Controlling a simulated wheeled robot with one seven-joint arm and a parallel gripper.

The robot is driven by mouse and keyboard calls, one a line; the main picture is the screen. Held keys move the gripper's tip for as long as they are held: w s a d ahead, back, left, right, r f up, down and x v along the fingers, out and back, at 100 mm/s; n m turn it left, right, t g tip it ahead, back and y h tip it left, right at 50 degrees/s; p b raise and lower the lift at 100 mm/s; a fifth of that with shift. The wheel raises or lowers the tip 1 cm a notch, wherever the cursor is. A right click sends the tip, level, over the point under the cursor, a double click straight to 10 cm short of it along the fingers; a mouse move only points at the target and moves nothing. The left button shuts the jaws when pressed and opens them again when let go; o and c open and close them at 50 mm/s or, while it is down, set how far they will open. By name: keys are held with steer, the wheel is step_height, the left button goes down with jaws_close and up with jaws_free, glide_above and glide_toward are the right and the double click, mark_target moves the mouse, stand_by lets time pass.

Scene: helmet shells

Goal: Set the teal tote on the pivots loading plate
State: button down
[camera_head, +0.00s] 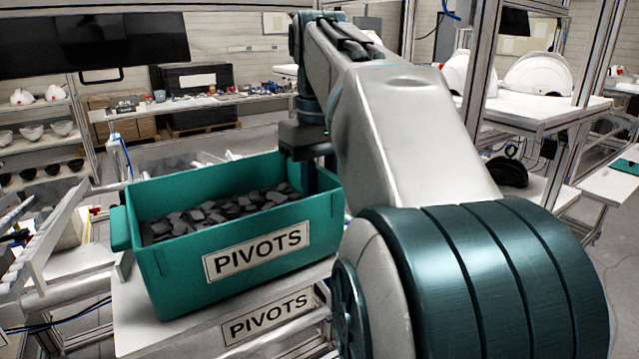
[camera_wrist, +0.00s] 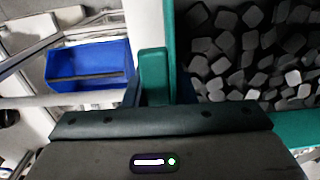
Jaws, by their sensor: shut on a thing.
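The teal tote (camera_head: 170,265) has a PIVOTS label on its front and holds many dark grey pieces. It sits over the white loading plate (camera_head: 140,325), whose front edge has its own PIVOTS label. The tote looks level; whether its base fully touches the plate is not clear. My gripper (camera_head: 309,176) points down at the tote's far right end and is shut on the tote there.
A blue bin (camera_wrist: 90,66) lies beside the tote in the wrist view. Metal rails (camera_head: 45,245) stand left of the plate. A frame post (camera_head: 482,70) and a white table with helmet shells (camera_head: 538,75) stand to the right. Shelves with helmets (camera_head: 38,95) are at the back left.

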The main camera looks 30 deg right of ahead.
steer(key=shift+f+b, duration=0.3)
steer(key=shift+f, duration=0.1)
steer(key=c, duration=1.1)
jaws_free()
step_height(320, 180, up, 12)
steer(key=p, duration=0.4)
steer(key=shift+r+p, duration=0.2)
steer(key=shift+p, duration=0.1)
steer(key=shift+r+p, duration=0.75)
steer(key=shift+p, duration=0.05)
steer(key=shift+s, duration=0.15)
